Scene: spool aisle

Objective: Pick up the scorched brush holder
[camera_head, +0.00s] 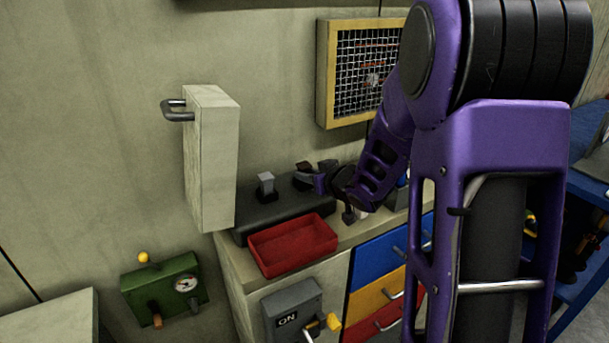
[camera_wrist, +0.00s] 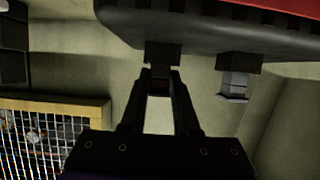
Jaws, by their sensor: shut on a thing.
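In the wrist view, my gripper (camera_wrist: 160,76) has its two black fingers closed together on a small dark piece (camera_wrist: 163,53) at the edge of the black block. I take this piece to be the scorched brush holder; the fingertips hide most of it. It still meets the block, and I cannot tell whether it is seated or loose. In the head view, my gripper (camera_head: 304,174) is low over the right part of the black block (camera_head: 285,207), and the held piece is too small to make out. A grey holder (camera_head: 266,184) stands apart on the block's left; it also shows in the wrist view (camera_wrist: 234,86).
A red tray (camera_head: 292,246) lies in front of the block on the bench. A pale cabinet door (camera_head: 210,160) with a handle juts out at left. A yellow-framed mesh panel (camera_head: 328,75) hangs behind. A grey switch box (camera_head: 290,308) and coloured drawers (camera_head: 375,257) are below.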

